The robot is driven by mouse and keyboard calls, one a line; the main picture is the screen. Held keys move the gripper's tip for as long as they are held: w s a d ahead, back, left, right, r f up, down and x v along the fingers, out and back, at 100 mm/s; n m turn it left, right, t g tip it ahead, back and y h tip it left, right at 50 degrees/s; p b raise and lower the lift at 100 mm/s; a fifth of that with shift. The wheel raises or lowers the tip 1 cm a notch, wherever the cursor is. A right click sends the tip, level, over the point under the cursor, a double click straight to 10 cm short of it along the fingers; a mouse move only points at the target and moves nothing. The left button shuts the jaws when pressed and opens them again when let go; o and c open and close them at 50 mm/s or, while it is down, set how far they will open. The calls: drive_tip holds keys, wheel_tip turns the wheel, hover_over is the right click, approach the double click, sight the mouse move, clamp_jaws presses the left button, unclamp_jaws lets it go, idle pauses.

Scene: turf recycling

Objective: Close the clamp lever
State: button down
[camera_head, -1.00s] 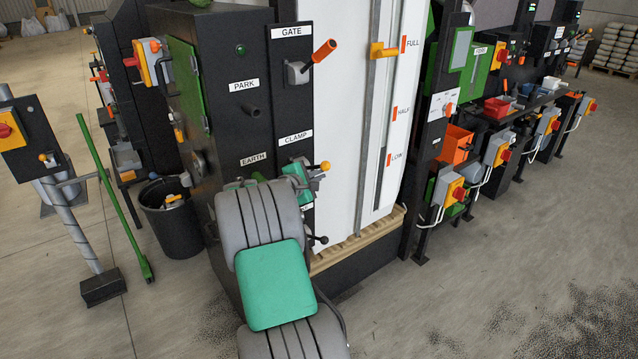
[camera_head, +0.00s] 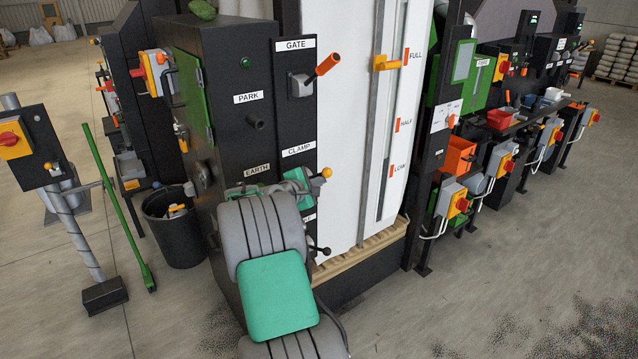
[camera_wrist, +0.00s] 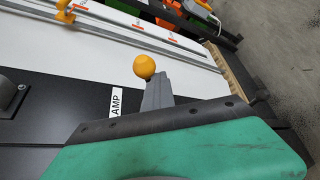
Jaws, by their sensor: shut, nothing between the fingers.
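The clamp lever ends in an orange-yellow ball knob (camera_head: 327,172), just below and right of the CLAMP label (camera_head: 299,150) on the dark panel. In the wrist view, the ball knob (camera_wrist: 144,67) stands on a grey tapered arm just beyond a dark edge strip and large green part of my gripper (camera_wrist: 165,125). In the head view, my gripper (camera_head: 297,187) is close beside the lever, largely hidden behind my grey and green arm. It is shut and empty. Its fingertips are not clearly visible, and I cannot tell whether it touches the lever.
Above on the panel are the orange GATE handle (camera_head: 327,65) and a black PARK peg (camera_head: 256,123). A black-knobbed lever (camera_head: 322,251) lies below the clamp. The white level panel (camera_head: 345,120) stands to the right, and a black bin (camera_head: 174,228) to the left.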

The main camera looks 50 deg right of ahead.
drive_tip(key=w+a+r+b, duration=0.1)
drive_tip(key=w+a+b, duration=0.25)
drive_tip(key=a, duration=0.55)
drive_tip(key=s+a+f+m+g+y, duration=0.1)
drive_tip(key=a+f+m+y, duration=0.2)
drive_tip(key=a+f+m, duration=0.35)
drive_tip(key=s+a+f+m+y, duration=0.2)
drive_tip(key=a+f+m+y, duration=0.15)
drive_tip(key=f, duration=0.65)
drive_tip(key=s+a+f+m+g+y, duration=0.1)
drive_tip(key=s+a+f+m+y, duration=0.35)
drive_tip(key=a, duration=0.75)
drive_tip(key=s+a+r+n+y, duration=0.2)
drive_tip(key=s+a, duration=0.3)
drive_tip(key=a, duration=0.4)
drive_tip(key=s+a+r+n+y, duration=0.15)
drive_tip(key=s+a, duration=0.25)
drive_tip(key=a, duration=0.5)
drive_tip(key=w+a+r+n+t, duration=0.1)
drive_tip(key=a+r+n+t, duration=0.2)
drive_tip(key=a+r, duration=0.4)
wheel_tip(320, 180, up, 3)
drive_tip(key=shift+w+a+t+b, duration=0.15)
drive_tip(key=shift+w+t+b, duration=0.15)
drive_tip(key=shift+t, duration=0.6)
